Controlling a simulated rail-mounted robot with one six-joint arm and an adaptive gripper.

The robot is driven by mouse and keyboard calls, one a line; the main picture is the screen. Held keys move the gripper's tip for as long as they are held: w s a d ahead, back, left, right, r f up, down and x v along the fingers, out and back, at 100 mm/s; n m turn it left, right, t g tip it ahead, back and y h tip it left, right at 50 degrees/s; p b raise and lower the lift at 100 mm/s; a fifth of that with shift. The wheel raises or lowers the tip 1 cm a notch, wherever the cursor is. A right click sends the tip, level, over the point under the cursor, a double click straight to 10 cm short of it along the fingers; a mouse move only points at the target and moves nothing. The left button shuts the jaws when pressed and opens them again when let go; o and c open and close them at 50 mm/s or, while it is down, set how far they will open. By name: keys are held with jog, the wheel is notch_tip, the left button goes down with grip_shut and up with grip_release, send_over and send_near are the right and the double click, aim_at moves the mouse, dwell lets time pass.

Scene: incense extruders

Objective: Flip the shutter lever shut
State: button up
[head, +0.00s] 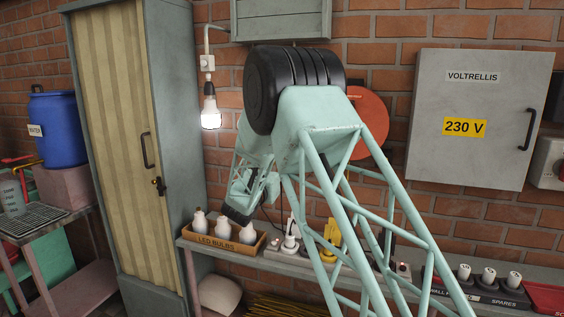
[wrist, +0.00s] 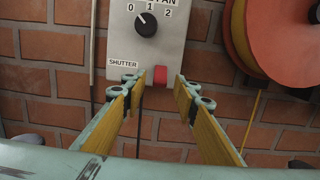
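In the wrist view, a pale control box (wrist: 118,50) on the brick wall carries a SHUTTER label and a dark knob (wrist: 146,25) marked 0, 1, 2. A small red block (wrist: 160,75), seemingly the shutter lever's end, sits right of the label. My gripper (wrist: 158,83) is open, with one yellow-lined finger on each side of the red block. Gaps show beside it, and nothing is held. I cannot tell how deep the fingertips reach or the lever's exact tilt. In the head view, my arm hides the control box, and I cannot make out the fingers.
A red-orange reel (wrist: 272,35) hangs close right of the box and also shows in the head view (head: 372,122). A lit bulb (head: 210,115) hangs at the left. Below stands a shelf with a LED bulbs crate (head: 224,244). A grey 230 V cabinet (head: 477,112) is at right.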

jog(key=r+v, duration=0.1)
jog(key=v, duration=0.7)
jog(key=shift+s+f, duration=0.4)
jog(key=shift+f, duration=0.15)
